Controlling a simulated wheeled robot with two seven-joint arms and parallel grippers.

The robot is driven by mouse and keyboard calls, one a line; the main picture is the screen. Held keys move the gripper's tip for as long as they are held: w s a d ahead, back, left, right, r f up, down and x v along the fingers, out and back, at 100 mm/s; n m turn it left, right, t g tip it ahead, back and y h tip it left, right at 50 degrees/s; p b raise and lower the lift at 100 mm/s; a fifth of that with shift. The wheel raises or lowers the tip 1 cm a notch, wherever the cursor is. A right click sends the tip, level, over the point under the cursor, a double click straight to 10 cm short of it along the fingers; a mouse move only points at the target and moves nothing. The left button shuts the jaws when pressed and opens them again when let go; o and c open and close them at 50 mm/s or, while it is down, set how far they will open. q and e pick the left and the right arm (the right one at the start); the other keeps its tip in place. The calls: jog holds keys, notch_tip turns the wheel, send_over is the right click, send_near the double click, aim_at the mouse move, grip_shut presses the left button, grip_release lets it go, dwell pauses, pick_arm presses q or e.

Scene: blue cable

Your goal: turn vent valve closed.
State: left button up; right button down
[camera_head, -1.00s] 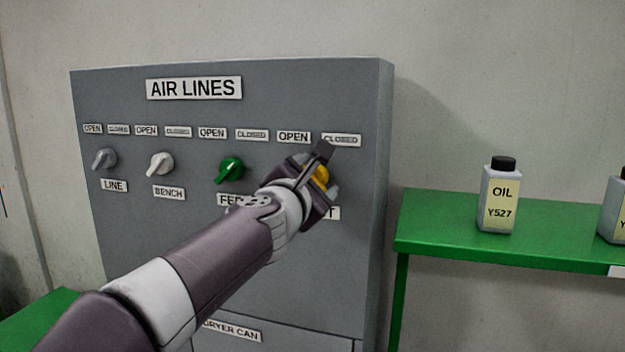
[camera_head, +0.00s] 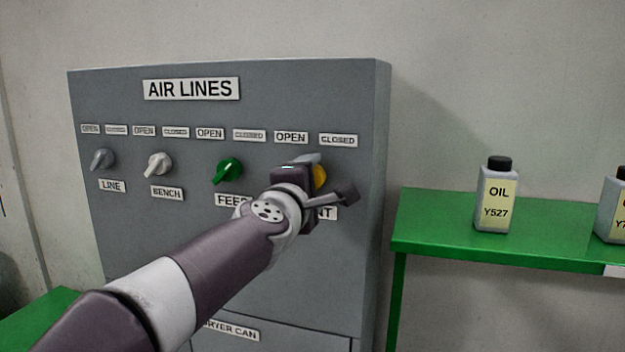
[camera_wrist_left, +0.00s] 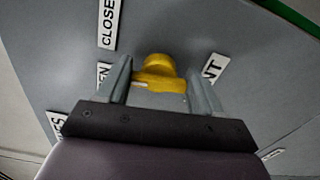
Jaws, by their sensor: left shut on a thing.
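The yellow vent valve knob (camera_head: 320,177) is the rightmost of the knobs on the grey AIR LINES panel. Its label below is mostly hidden by my gripper, with only "NT" showing. OPEN and CLOSED plates sit above it. My left gripper (camera_head: 312,178) is at the knob and covers most of it in the head view. In the left wrist view the yellow knob (camera_wrist_left: 158,72) sits between the two grey fingers (camera_wrist_left: 160,82), which are shut on it. My right gripper is not in view.
Grey (camera_head: 103,159), white (camera_head: 158,164) and green (camera_head: 228,171) knobs stand in a row to the left. A green shelf (camera_head: 430,240) at right carries an oil bottle (camera_head: 497,200) and part of another bottle. The wall above the shelf is bare.

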pick_arm(q)
jog(key=m, duration=0.5)
jog(key=m+p, duration=0.1)
jog(key=m, duration=0.4)
jog(key=shift+a+f, duration=0.15)
jog(key=shift+m, duration=0.3)
dwell(0.3)
jog(key=o, duration=0.9)
jog(key=shift+o, duration=0.8)
jog(key=shift+w+a, duration=0.1)
jog(key=shift+w, duration=0.05)
